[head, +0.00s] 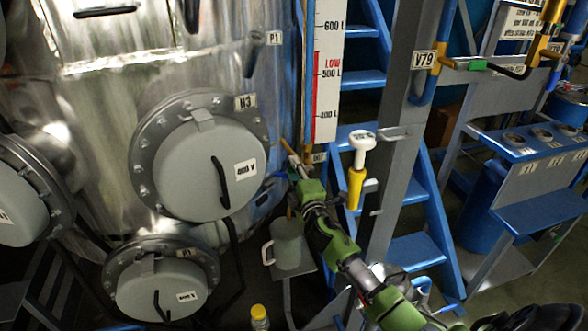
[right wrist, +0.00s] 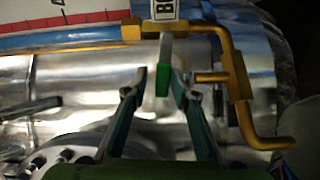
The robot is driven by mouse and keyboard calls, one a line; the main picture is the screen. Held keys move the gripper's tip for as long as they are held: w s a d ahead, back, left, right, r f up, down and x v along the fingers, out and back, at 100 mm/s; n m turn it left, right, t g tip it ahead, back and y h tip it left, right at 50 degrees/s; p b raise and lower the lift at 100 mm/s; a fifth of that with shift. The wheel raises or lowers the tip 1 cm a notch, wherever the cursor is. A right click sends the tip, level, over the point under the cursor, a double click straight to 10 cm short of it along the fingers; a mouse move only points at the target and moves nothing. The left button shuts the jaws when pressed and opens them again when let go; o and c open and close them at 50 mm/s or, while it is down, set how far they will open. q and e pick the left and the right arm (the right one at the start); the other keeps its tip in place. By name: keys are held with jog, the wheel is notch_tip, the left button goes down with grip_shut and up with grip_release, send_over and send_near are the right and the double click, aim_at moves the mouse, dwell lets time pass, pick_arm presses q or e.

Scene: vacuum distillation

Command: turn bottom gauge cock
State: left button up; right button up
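The bottom gauge cock is at the foot of the level gauge (head: 328,85), beside a small white tag (head: 319,157) that is partly legible. In the right wrist view the cock's green-tipped lever (right wrist: 163,80) points down from the brass fitting (right wrist: 190,27), under the tag (right wrist: 163,8). My right gripper (head: 296,164) reaches up to the gauge foot in the head view and hides most of the cock. In the right wrist view its two fingers (right wrist: 161,82) stand apart on either side of the lever, with gaps showing. My left gripper is not in view.
A brass pipe (right wrist: 240,80) bends down close to the right finger. The steel vessel (head: 90,100) with a round hatch (head: 190,175) is at left. A blue ladder (head: 425,200), a grey post (head: 405,130) and a yellow-and-white fitting (head: 358,165) stand at right.

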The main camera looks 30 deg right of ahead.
jog(key=shift+s+a+f, duration=0.15)
jog(key=shift+s+f, duration=0.25)
jog(key=shift+s, duration=0.05)
jog(key=v, duration=0.7)
jog(key=shift+r, duration=0.4)
